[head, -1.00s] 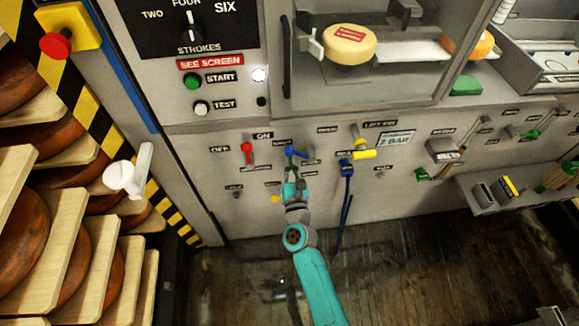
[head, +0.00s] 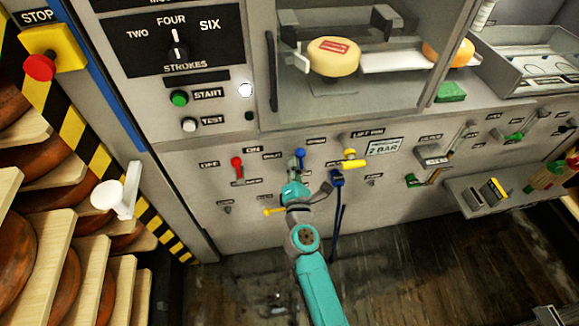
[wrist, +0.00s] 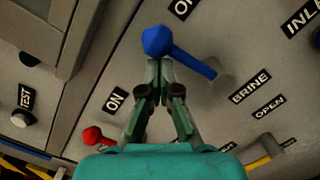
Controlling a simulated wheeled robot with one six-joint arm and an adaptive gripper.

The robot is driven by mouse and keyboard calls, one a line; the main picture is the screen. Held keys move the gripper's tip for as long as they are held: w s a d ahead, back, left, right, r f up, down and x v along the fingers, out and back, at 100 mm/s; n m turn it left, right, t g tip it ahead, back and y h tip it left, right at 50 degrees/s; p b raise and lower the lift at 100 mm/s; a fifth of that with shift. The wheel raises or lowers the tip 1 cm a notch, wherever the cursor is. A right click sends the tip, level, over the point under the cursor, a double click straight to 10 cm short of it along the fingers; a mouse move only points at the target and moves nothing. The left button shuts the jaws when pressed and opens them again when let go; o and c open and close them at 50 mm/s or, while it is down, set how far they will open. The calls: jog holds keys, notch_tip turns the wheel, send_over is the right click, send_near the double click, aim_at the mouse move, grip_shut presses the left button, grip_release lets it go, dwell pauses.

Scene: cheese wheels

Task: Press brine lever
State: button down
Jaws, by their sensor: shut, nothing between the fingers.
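The brine lever is blue, with a knob (head: 299,154) low on the grey panel between the red and yellow levers. In the wrist view its knob (wrist: 158,41) and angled stem (wrist: 195,62) stand just beyond my fingertips, near the BRINE label (wrist: 250,87). My gripper (wrist: 161,66) is shut and empty, its tips just below the knob; whether they touch it I cannot tell. In the head view my gripper (head: 298,176) is right below the blue lever and partly hidden by my wrist.
A red lever (head: 237,164) is to the left and a yellow one (head: 350,154) to the right. START and TEST buttons and a glass-fronted cheese chamber are above. The floor below is open.

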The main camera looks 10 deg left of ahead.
jog(key=shift+w+d+r, duration=0.1)
jog(key=shift+d+r, duration=0.05)
jog(key=shift+d, duration=0.25)
dwell(0.4)
